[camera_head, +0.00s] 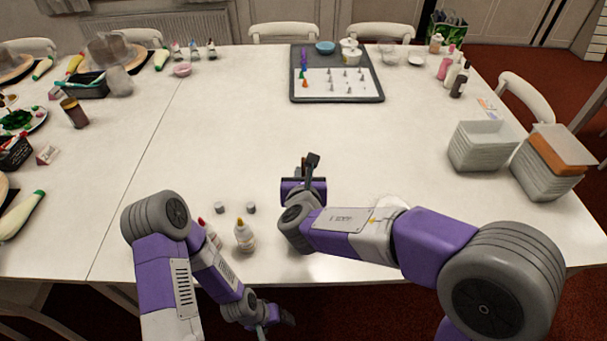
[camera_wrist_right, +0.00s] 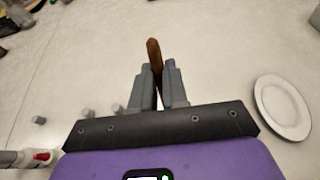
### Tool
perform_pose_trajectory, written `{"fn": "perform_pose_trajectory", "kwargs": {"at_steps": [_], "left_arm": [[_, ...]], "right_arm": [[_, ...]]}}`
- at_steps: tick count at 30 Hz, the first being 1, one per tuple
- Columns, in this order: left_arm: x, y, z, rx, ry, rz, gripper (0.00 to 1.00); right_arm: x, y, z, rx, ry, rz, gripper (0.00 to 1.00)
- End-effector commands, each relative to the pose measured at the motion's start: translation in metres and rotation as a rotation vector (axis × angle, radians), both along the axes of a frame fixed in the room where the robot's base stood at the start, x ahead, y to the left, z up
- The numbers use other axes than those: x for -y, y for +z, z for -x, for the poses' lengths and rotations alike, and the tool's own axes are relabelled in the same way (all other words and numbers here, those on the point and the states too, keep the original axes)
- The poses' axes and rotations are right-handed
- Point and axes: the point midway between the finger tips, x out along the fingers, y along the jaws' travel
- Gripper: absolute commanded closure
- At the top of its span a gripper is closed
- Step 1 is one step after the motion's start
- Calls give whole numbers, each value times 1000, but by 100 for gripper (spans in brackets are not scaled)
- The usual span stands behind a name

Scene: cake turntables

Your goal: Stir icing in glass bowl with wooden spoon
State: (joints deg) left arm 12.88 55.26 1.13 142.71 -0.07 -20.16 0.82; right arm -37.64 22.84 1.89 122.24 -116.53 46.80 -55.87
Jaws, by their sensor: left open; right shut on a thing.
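My right gripper (camera_head: 309,168) is above the near middle of the white table. It is shut on a brown wooden stick, which fits a spoon handle; the stick (camera_wrist_right: 154,52) stands up between the fingertips (camera_wrist_right: 157,85) in the right wrist view. The spoon's bowl end does not show. My left gripper (camera_head: 282,318) is open and empty, low at the table's front edge. A pale, see-through bowl (camera_head: 391,57) at the far side may be glass; I cannot tell for sure. No icing can be made out in it.
A white plate (camera_wrist_right: 282,106) lies right of the right gripper, mostly behind my arm in the head view. Small bottles (camera_head: 245,237) and grey caps (camera_head: 220,207) stand near the left arm. A grey tray (camera_head: 338,97) is at the back, stacked containers (camera_head: 482,147) at right. The table's centre is clear.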

Motion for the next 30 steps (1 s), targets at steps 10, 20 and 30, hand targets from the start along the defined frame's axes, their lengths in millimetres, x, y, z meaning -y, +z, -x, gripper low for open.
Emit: {"fn": "perform_pose_trajectory", "kwargs": {"at_steps": [10, 20, 30], "left_arm": [[0, 23, 0, 0, 0, 0, 16], [0, 41, 0, 0, 0, 0, 16], [0, 40, 0, 0, 0, 0, 16]], "right_arm": [[0, 29, 0, 1, 0, -1, 100], [0, 51, 0, 0, 0, 0, 100], [0, 50, 0, 0, 0, 0, 100]]}}
